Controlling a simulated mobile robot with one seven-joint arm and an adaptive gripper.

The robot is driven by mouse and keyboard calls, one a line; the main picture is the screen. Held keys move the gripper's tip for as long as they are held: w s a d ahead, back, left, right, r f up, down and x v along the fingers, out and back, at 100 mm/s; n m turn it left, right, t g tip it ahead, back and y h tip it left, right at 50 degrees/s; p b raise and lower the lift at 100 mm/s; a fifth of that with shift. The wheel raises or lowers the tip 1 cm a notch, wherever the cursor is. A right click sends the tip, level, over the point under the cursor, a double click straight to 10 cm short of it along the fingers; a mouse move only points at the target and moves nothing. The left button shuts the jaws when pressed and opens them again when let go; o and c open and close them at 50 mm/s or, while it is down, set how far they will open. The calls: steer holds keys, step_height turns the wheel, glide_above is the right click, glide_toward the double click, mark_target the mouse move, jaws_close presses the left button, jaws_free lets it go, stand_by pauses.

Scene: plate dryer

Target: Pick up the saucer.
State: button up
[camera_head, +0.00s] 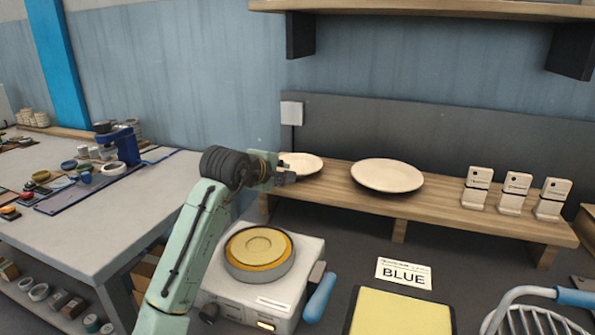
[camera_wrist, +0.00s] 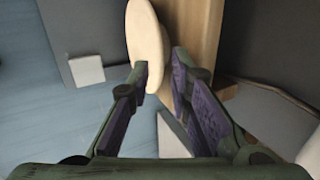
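The saucer (camera_head: 307,162) is the smaller cream plate, lying at the left end of the wooden shelf (camera_head: 450,212). My gripper (camera_head: 287,173) is at its left edge and hides part of it. In the wrist view the saucer (camera_wrist: 147,38) shows as a pale disc seen at a slant. My gripper (camera_wrist: 161,64) is open there, with dark purple finger pads. The saucer's near rim shows in the gap between the fingers, closer to the left finger. I cannot tell whether either finger touches it.
A larger cream plate (camera_head: 387,175) lies to the right on the same shelf, with three labelled stands (camera_head: 513,193) beyond it. Below are a white device with a round yellow top (camera_head: 259,253), a "BLUE" card (camera_head: 403,273), a yellow board (camera_head: 400,312) and a wire basket (camera_head: 540,318).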

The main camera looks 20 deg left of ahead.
mark_target(288, 186)
steer(key=x, duration=0.4)
steer(key=shift+f+b, duration=0.15)
steer(key=shift+b, duration=0.2)
steer(key=shift+c, duration=0.5)
jaws_close()
